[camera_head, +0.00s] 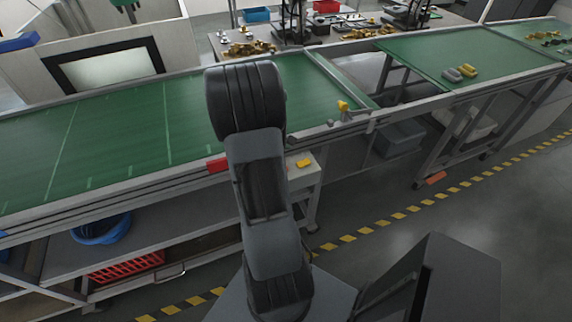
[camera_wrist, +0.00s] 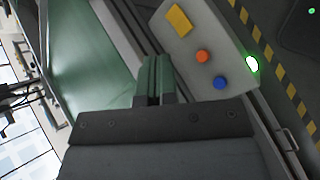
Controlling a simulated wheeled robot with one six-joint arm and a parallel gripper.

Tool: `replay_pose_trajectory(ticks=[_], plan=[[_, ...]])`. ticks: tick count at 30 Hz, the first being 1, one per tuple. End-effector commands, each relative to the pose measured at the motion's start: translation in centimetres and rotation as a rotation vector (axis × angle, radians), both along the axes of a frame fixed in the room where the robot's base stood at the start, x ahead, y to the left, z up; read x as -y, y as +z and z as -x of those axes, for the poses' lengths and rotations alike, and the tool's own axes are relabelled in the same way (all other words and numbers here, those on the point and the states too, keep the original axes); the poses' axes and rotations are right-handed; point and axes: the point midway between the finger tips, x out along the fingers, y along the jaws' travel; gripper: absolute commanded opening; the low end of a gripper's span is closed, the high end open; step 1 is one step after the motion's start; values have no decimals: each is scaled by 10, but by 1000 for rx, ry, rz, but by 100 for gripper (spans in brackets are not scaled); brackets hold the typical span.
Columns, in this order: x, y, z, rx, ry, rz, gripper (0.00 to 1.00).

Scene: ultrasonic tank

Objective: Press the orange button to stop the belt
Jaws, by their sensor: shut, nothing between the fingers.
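The orange button (camera_wrist: 202,56) is a round knob on a pale control box (camera_wrist: 185,44) in the wrist view. A blue button (camera_wrist: 220,82) is beside it, and a bright green light (camera_wrist: 252,64) glows at the box's edge. My gripper (camera_wrist: 154,63) is shut and empty, its fingers to the left of the orange button and apart from it in the picture. The green belt (camera_head: 120,120) runs behind my arm in the head view. There the box (camera_head: 308,176) is partly hidden by my arm, the orange button cannot be made out, and my fingers are hidden.
A yellow piece (camera_wrist: 179,19) is on the box. The belt's metal side rail (camera_head: 185,180) runs along its front. A second green belt (camera_head: 490,55) at the right carries several metal parts.

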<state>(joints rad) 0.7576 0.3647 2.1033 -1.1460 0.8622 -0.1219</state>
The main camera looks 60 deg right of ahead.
Motion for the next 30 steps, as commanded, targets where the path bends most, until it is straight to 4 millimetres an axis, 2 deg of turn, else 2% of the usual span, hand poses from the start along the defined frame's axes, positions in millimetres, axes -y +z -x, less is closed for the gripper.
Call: replay_pose_trajectory(ticks=[4, 19, 23, 30], plan=[[6, -3, 4, -20, 6, 1, 0], [6, -8, 4, -18, 6, 1, 0], [6, -15, 4, -19, 5, 0, 0], [6, -41, 4, -18, 7, 0, 0]])
